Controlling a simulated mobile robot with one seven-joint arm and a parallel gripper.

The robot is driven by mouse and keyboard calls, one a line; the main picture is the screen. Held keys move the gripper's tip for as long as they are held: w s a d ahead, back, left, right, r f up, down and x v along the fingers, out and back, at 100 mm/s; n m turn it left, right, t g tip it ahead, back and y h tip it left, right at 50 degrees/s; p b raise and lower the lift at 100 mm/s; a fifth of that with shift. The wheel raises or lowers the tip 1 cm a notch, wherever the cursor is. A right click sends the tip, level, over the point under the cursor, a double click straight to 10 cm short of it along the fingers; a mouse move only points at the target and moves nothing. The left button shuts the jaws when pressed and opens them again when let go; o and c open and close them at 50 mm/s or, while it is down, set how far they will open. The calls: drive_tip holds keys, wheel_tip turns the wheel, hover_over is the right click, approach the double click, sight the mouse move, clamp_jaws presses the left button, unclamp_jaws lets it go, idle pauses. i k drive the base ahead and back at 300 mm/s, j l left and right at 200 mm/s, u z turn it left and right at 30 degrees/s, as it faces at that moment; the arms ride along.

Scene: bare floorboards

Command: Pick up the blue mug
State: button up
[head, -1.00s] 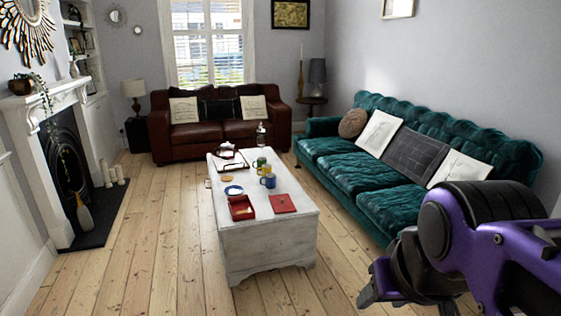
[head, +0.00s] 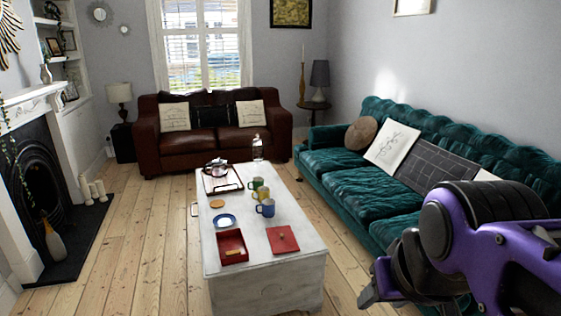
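The blue mug (head: 266,208) stands upright on the white coffee table (head: 291,264), near its right edge. A yellow mug (head: 262,194) and a green mug (head: 257,184) stand just behind it. My gripper (head: 375,288) is at the lower right of the head view, well apart from the mug and to the right of the table. The fingers are partly seen from the side, and I cannot tell whether they are open or shut.
On the table are a red tray (head: 232,247), a red square lid (head: 282,240), a blue plate (head: 224,221), and a glass bottle (head: 257,149). A green sofa (head: 340,181) stands right; a fireplace (head: 40,180) left. Floorboards (head: 150,230) left of the table are clear.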

sight(265, 208)
drive_tip(key=i, duration=1.15)
drive_tip(key=u, duration=0.05)
